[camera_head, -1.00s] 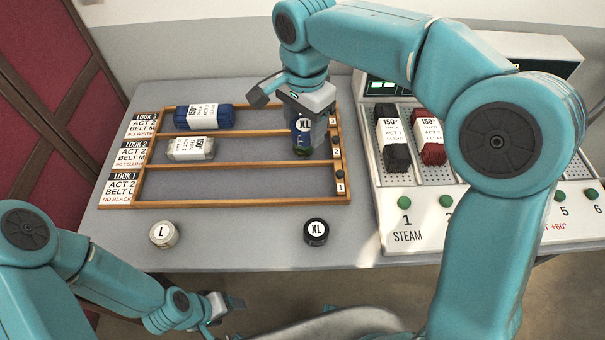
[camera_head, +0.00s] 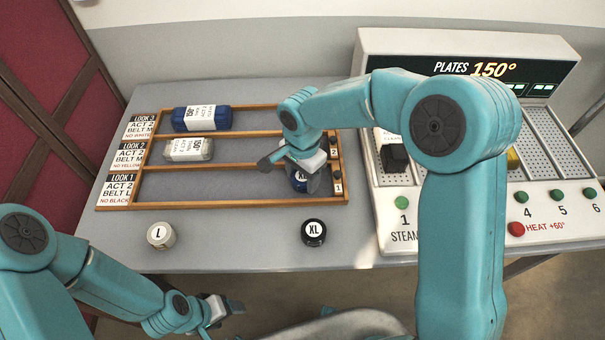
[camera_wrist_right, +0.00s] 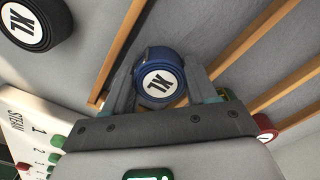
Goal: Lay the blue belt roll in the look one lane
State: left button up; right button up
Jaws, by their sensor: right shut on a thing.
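The blue belt roll (camera_head: 299,183), marked XL, is between the fingers of my right gripper (camera_head: 297,172) at the right end of the look one lane (camera_head: 225,187). In the right wrist view the roll (camera_wrist_right: 160,78) shows its label between both fingers, with wooden rails on either side. I cannot tell if it touches the lane floor. The rest of this lane looks empty. My left gripper (camera_head: 225,306) is low in front of the table, away from the rack; its opening is unclear.
A blue bundle (camera_head: 188,119) and a pale bundle (camera_head: 183,149) lie in the upper lanes. A white L roll (camera_head: 161,235) and a black XL roll (camera_head: 314,232) stand on the table (camera_head: 240,250) in front. The steam plate machine (camera_head: 560,205) stands at right.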

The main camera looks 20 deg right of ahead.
aim_at(302, 176)
jog(key=o, duration=0.7)
jog(key=shift+f, duration=0.2)
jog(key=shift+c, duration=0.2)
jog(key=o, duration=0.4)
jog(key=shift+r, duration=0.1)
notch_tip(302, 176, up, 12)
jog(key=shift+r, duration=0.15)
